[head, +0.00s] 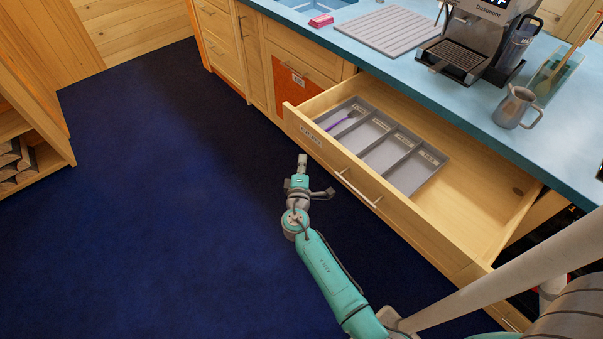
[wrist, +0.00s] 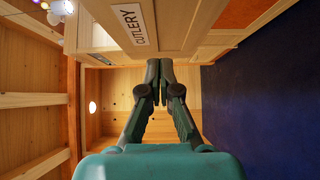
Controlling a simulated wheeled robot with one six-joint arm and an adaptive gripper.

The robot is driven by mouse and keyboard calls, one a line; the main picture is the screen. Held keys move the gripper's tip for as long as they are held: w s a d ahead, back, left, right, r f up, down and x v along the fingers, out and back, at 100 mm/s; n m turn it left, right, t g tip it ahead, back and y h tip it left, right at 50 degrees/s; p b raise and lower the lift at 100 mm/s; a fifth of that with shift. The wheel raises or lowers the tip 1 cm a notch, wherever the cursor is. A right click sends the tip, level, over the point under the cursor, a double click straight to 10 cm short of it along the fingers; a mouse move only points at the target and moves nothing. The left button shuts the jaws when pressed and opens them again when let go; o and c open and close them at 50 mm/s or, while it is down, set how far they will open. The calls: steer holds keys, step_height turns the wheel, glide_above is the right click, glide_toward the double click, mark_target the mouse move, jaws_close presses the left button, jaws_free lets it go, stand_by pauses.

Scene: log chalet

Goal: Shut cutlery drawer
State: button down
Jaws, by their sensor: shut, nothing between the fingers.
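The cutlery drawer (head: 400,212) is pulled well out from under the blue counter in the head view. It holds a grey divided tray (head: 403,177) with a purple-handled utensil (head: 343,122) in its far left compartment. The drawer's front has a bar handle (head: 358,188) and a label, which reads CUTLERY in the wrist view (wrist: 131,27). My gripper (head: 303,160) is shut and empty. It is in front of the drawer's front, near its left end, apart from it in the head view. In the wrist view my closed fingertips (wrist: 159,65) show below the label.
A coffee machine (head: 477,42), a metal pitcher (head: 514,108), a ribbed drying mat (head: 387,30) and a pink sponge (head: 321,20) stand on the counter (head: 400,70). A wooden shelf with logs (head: 15,160) is at the left. The dark blue floor (head: 150,200) is clear.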

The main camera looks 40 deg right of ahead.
mark_target(313, 145)
steer(key=shift+w+d, duration=0.25)
steer(key=shift+d, duration=1)
steer(key=shift+w+d, duration=0.25)
steer(key=shift+d, duration=0.95)
